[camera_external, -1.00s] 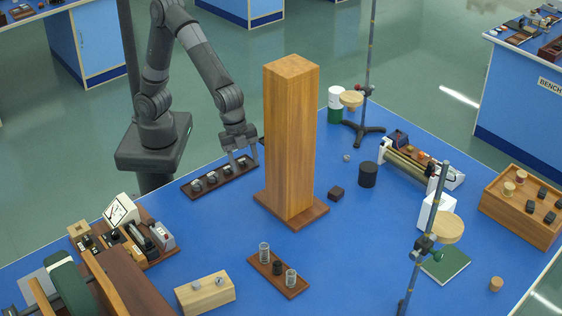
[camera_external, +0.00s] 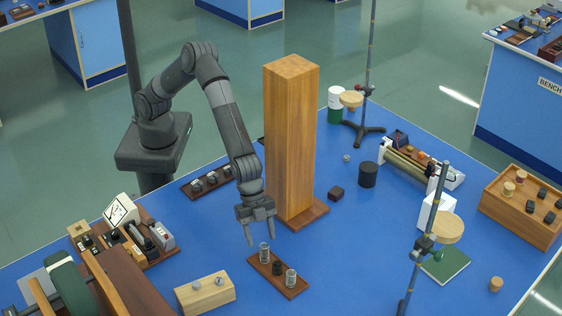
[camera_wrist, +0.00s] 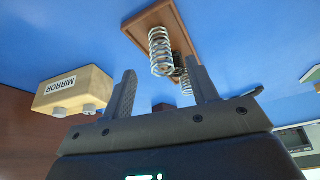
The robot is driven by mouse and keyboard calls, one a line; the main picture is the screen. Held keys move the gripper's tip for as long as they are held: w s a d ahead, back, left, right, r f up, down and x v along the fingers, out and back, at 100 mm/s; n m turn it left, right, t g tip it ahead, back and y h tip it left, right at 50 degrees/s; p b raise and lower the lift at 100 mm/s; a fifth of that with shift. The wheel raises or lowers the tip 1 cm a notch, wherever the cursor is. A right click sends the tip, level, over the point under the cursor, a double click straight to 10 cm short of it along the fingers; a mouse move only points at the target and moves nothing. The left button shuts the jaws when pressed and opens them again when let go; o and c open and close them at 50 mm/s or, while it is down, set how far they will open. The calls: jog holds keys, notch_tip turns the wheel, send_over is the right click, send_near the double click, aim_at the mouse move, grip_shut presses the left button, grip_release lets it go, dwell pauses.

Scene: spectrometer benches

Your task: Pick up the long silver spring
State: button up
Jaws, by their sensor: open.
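A small brown wooden stand (camera_external: 291,289) holds a silver coil spring (camera_external: 264,253) at its far left end and another silver spring (camera_external: 291,278) at its near right end. A dark coil (camera_external: 277,268) stands between them. I cannot tell for sure which silver spring is longer. My gripper (camera_external: 261,238) is open and empty, pointing down just above the far left spring. In the wrist view that upright spring (camera_wrist: 160,52) shows between the fingertips (camera_wrist: 161,68), apart from both. The second silver spring (camera_wrist: 186,84) is partly hidden by a finger.
A tall wooden column (camera_external: 290,140) on a brown base stands close behind and right of my gripper. A pale block labelled MIRROR (camera_wrist: 75,91) lies beside the stand. A rack of metal pieces (camera_external: 228,171) lies behind.

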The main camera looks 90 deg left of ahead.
aim_at(263, 243)
jog(key=x, duration=0.5)
jog(key=shift+w+f, duration=0.15)
jog(key=shift+f, duration=0.2)
jog(key=shift+c, duration=0.5)
jog(key=c, duration=0.9)
